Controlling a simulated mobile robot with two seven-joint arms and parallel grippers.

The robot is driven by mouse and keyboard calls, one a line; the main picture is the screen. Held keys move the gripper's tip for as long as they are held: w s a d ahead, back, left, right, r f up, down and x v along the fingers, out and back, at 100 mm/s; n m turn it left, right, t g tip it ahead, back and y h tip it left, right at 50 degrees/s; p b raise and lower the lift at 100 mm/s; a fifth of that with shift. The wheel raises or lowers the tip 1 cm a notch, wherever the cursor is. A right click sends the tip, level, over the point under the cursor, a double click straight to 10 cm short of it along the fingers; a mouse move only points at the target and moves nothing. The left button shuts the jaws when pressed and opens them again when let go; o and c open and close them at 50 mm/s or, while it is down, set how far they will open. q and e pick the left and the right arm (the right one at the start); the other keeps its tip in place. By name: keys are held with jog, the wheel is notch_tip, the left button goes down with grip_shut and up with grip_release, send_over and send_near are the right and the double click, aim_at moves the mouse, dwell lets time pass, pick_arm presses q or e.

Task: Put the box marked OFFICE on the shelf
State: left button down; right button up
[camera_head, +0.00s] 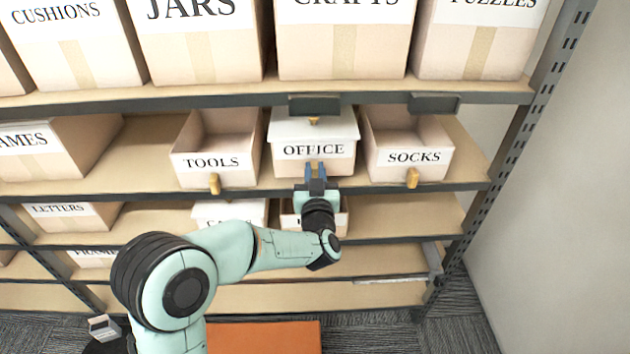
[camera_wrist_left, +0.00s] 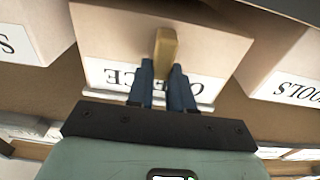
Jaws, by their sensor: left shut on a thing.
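The box marked OFFICE (camera_head: 315,138) stands on the middle shelf board (camera_head: 455,165), between the TOOLS and SOCKS boxes. It has a white lid and a wooden pull on its front. My left gripper (camera_head: 316,172) is at the lower front of this box, its blue fingers shut on the pull. The left wrist view shows the OFFICE box (camera_wrist_left: 205,50) upside down, with the fingers (camera_wrist_left: 162,85) on either side of the wooden pull (camera_wrist_left: 166,50). My right gripper is in neither view.
Open boxes marked TOOLS (camera_head: 210,160) and SOCKS (camera_head: 410,155) flank it closely. The board above carries the JARS box (camera_head: 200,55) and others. A slotted upright (camera_head: 530,110) and a pale wall (camera_head: 590,190) stand at the right. An orange surface (camera_head: 265,338) lies below.

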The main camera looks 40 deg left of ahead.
pick_arm(q)
jog(key=shift+f, duration=1.35)
jog(key=c, duration=1)
grip_release()
